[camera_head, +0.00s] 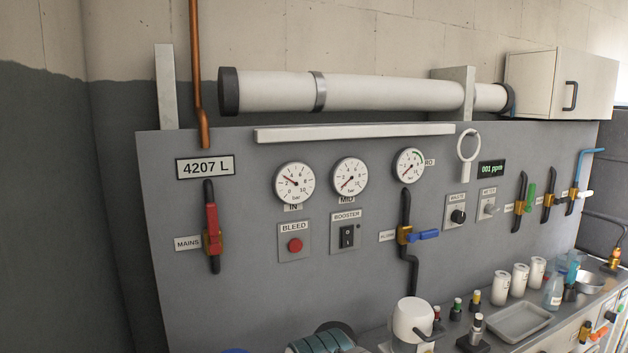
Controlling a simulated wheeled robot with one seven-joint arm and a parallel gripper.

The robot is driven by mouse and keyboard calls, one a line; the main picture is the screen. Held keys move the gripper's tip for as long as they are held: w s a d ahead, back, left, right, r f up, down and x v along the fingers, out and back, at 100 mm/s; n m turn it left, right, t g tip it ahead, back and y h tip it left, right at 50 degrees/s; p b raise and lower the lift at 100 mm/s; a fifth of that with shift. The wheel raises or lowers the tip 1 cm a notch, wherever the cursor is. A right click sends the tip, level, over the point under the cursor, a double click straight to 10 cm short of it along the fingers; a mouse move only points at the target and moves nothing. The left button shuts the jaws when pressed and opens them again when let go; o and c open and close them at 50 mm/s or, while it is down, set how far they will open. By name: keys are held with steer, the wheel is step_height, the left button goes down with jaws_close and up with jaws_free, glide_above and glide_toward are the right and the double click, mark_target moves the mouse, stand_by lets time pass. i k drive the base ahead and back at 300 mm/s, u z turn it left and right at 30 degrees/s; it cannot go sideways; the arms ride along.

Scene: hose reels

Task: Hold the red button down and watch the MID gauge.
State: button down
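The red button (295,245) sits on a grey plate labelled BLEED, on the upright grey panel (255,325). Nothing touches it in this view. The MID gauge (350,176) is a round white dial up and to the right of the button, with its label just below. Its needle points to the lower left, near the low end of the scale. The exact reading is too small to tell. My gripper is not in view.
The IN gauge (294,183) is left of MID, its needle pointing upper left. The BOOSTER switch (347,236) is right of the button. A red-handled MAINS valve (212,230) is left. A white rounded object (411,319) and a tray (518,322) are lower right.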

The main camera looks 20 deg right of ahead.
mark_target(294, 245)
steer(key=z, duration=0.55)
steer(key=k, duration=0.65)
steer(key=z, duration=0.7)
steer(key=i, duration=1.05)
steer(key=u, duration=0.2)
